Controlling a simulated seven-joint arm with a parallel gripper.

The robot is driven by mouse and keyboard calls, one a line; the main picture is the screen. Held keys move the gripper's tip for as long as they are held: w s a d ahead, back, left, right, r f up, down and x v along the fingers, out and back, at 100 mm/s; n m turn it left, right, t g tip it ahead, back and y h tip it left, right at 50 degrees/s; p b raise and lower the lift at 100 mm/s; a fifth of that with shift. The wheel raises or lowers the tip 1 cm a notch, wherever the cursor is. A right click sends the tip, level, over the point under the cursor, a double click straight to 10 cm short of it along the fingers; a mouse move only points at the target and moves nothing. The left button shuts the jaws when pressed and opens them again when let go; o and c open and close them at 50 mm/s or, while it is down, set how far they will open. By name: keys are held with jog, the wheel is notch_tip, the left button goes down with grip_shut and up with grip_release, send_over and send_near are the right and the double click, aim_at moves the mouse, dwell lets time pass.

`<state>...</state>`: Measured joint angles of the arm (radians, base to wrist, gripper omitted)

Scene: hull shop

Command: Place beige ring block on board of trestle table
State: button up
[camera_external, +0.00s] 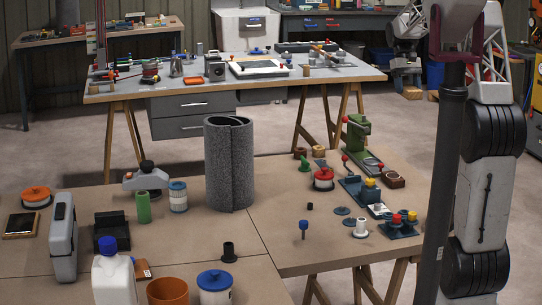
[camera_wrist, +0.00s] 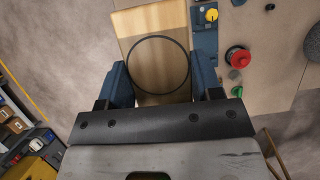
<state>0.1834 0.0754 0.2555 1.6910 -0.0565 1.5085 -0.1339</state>
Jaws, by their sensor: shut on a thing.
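In the wrist view my gripper (camera_wrist: 161,84) is shut on the beige ring block (camera_wrist: 155,62), a pale wood-coloured piece with a dark circle on its face. A blue finger presses on each side of it. Below the block are bare floor on the left and a tan table board (camera_wrist: 280,15) on the right. In the external view the near table has a tan board (camera_external: 275,235) on wooden trestle legs. My arm stands at the right, and neither my gripper nor the block can be made out there.
In the wrist view a yellow knob (camera_wrist: 211,15), a red round part (camera_wrist: 238,57) and the blue device are close to the block. Externally, a green machine (camera_external: 358,140), grey roll (camera_external: 229,165) and several small parts crowd the near table. A second trestle table (camera_external: 225,88) stands behind.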

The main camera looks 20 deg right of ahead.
jog(key=shift+s+d, duration=0.35)
jog(key=shift+d, duration=0.55)
jog(key=shift+f, duration=0.75)
send_over(406, 196)
jog(key=w, duration=0.1)
notch_tip(406, 196, down, 24)
jog(key=r, duration=0.1)
jog(key=shift+f, duration=0.75)
jog(key=shift+f, duration=3.1)
jog(key=shift+f, duration=1.85)
jog(key=shift+f, duration=0.1)
